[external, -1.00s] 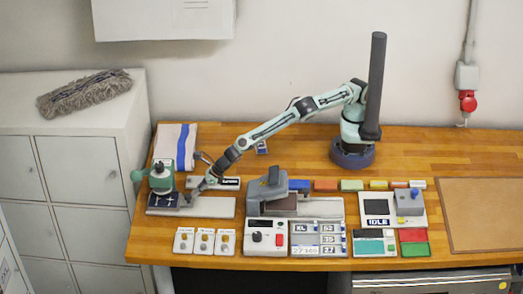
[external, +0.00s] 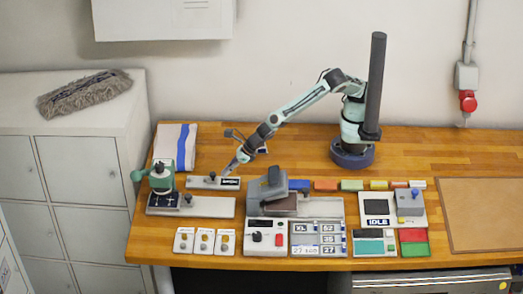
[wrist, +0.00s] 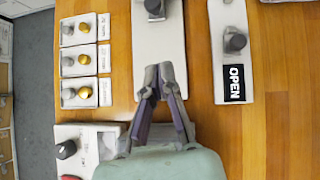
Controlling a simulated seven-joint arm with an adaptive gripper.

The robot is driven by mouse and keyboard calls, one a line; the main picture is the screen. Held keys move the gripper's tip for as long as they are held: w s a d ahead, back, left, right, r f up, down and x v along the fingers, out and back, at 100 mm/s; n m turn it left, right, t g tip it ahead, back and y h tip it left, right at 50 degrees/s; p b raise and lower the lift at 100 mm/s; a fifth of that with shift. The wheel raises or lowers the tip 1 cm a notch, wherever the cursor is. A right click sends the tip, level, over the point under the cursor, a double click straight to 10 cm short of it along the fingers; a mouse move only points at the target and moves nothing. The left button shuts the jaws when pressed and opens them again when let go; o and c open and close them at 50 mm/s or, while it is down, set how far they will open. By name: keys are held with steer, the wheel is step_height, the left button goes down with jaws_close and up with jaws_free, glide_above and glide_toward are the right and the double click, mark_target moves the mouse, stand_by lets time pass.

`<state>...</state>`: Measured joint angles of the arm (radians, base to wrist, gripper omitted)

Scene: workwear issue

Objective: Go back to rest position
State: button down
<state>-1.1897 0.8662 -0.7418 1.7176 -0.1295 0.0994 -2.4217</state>
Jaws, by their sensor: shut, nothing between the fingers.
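My arm reaches left from its base, with my gripper (external: 230,170) low over the back left of the wooden bench, beside the black label of a grey plate (external: 202,182). In the wrist view my gripper (wrist: 158,72) has its fingertips together and holds nothing. The tips are over or near a light grey base plate (wrist: 158,45). The labelled plate (wrist: 218,20) lies to their right there, with a knob and a label reading OPEN (wrist: 234,83). The exact height of the tips is unclear.
A green hand press (external: 162,178) stands left of my gripper. A grey clamp-like device (external: 268,188) stands to the right. Small knobbed blocks (external: 204,240) and a control box (external: 267,237) line the front. The bench behind my gripper is mostly clear.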

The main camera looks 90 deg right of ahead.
steer(key=w+d+r+m+t, duration=0.15)
steer(key=d+r+m, duration=0.25)
steer(key=d+r, duration=0.45)
steer(key=w+d+r+m, duration=0.3)
steer(key=d+r, duration=0.3)
steer(key=d, duration=0.5)
steer(key=s+d+r+m, duration=0.5)
steer(key=s+d+m, duration=0.1)
steer(key=s+d, duration=0.15)
steer(key=s+f+m+g, duration=0.3)
steer(key=s+m+g, duration=0.2)
steer(key=s+m, duration=0.6)
steer(key=s+f+m+g, duration=0.4)
steer(key=s+m, duration=0.8)
steer(key=s, duration=0.5)
steer(key=shift+s+a+f+m+g, duration=0.15)
steer(key=shift+s+a+m+g, duration=0.15)
steer(key=shift+s+g, duration=0.05)
